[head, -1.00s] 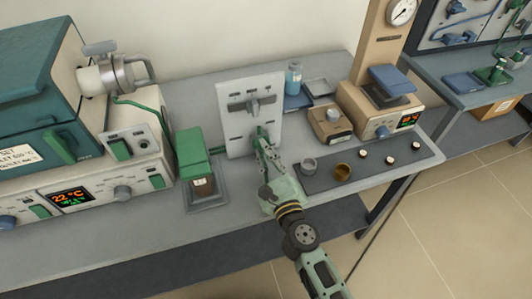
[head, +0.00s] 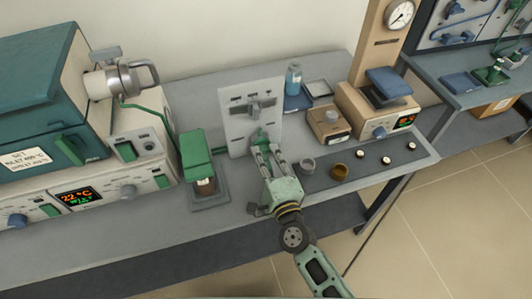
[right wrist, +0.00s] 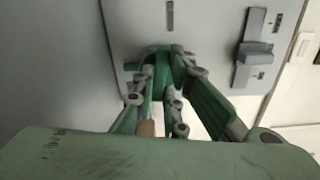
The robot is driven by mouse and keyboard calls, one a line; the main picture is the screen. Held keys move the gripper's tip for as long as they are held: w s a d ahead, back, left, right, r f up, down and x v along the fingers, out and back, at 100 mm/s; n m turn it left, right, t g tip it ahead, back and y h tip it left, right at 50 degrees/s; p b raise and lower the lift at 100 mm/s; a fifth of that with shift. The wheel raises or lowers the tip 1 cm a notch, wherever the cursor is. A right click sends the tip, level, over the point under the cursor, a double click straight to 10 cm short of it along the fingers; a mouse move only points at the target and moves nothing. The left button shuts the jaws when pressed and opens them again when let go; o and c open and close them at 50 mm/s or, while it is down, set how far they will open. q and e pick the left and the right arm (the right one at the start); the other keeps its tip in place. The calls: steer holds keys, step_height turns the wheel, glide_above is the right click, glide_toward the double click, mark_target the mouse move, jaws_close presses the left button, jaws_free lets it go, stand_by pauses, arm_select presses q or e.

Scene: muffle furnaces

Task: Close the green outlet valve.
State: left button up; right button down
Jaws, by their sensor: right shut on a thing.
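The green outlet valve (head: 261,137) sits low on the upright white panel (head: 238,130) in the middle of the bench. My right gripper (head: 267,149) is at the panel, shut on the green valve handle. In the right wrist view the green handle (right wrist: 157,72) shows between the fingers of my right gripper (right wrist: 160,80), which partly hide it. I cannot read the handle's exact angle. My left gripper is not in view.
A grey lever (head: 261,107) is above the valve on the same panel. A green-topped unit (head: 196,147) stands close on the left. Small cups (head: 340,171) sit on a dark mat to the right. The furnace (head: 45,100) fills the left.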

steer(key=shift+n+p, duration=0.3)
steer(key=shift+n, duration=0.6)
steer(key=c, duration=1.8)
jaws_free()
steer(key=v, duration=1.2)
steer(key=shift+a+r+n, duration=0.1)
steer(key=shift+n, duration=0.2)
